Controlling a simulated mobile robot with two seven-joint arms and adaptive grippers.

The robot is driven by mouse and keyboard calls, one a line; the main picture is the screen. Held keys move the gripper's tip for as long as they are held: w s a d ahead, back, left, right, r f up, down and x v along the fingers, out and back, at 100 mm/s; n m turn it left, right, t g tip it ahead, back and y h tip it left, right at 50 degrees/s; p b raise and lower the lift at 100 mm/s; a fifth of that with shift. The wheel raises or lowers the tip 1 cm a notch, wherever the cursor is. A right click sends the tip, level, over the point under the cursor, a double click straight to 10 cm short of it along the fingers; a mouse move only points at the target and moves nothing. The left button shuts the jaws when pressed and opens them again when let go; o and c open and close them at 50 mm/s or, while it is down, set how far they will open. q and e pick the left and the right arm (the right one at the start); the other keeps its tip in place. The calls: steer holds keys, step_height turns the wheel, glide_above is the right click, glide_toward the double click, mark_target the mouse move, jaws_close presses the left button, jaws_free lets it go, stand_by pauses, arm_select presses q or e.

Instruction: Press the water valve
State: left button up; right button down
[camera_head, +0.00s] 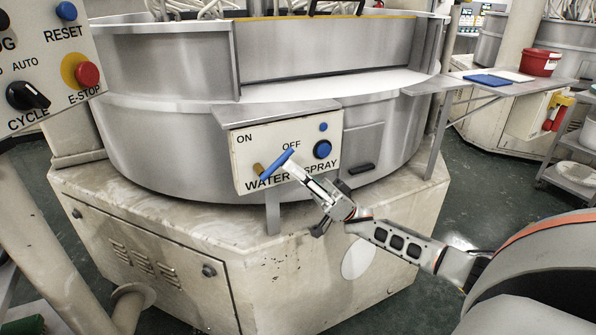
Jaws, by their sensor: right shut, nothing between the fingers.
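The water valve is a blue lever (276,164) on a brass stem at the left of a white panel (241,155) marked ON, OFF, WATER and SPRAY. The lever slants up to the right, its upper end near the word OFF. My right gripper (291,164) comes in from the lower right, shut and empty. Its fingertips are at the lever's upper right part in the picture; I cannot tell whether they touch it. The gripper covers part of the lettering between WATER and SPRAY. My left gripper is not in view.
A blue spray knob (322,149) sits right of the lever. The panel is fixed to a big round metal machine (170,120). A control box with a red E-STOP button (87,74) is at the upper left. A side shelf (520,88) holds a red bucket (540,62).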

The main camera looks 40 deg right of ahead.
mark_target(290, 154)
steer(key=r+n+g+h+p, duration=0.2)
steer(key=r+g+p, duration=0.1)
steer(key=shift+a+r, duration=0.2)
steer(key=shift+a+r+g+h+p, duration=0.15)
steer(key=shift+r+g+h+p, duration=0.1)
steer(key=shift+g+h+p, duration=0.3)
steer(key=h+p, duration=0.1)
steer(key=r+n+g+h+p, duration=0.1)
steer(key=p, duration=0.1)
steer(key=shift+w+a, duration=0.15)
steer(key=shift+a, duration=0.25)
steer(key=shift+a+g+h+p, duration=0.25)
steer(key=shift+h+p, duration=0.3)
steer(key=shift+h, duration=0.1)
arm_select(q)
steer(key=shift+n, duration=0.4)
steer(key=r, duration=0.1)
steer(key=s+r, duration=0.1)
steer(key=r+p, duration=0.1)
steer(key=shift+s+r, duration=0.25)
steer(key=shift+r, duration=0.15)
arm_select(e)
steer(key=shift+w+a, duration=0.15)
steer(key=shift+a, duration=0.15)
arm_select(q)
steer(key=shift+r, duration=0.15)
arm_select(e)
steer(key=shift+a, duration=0.1)
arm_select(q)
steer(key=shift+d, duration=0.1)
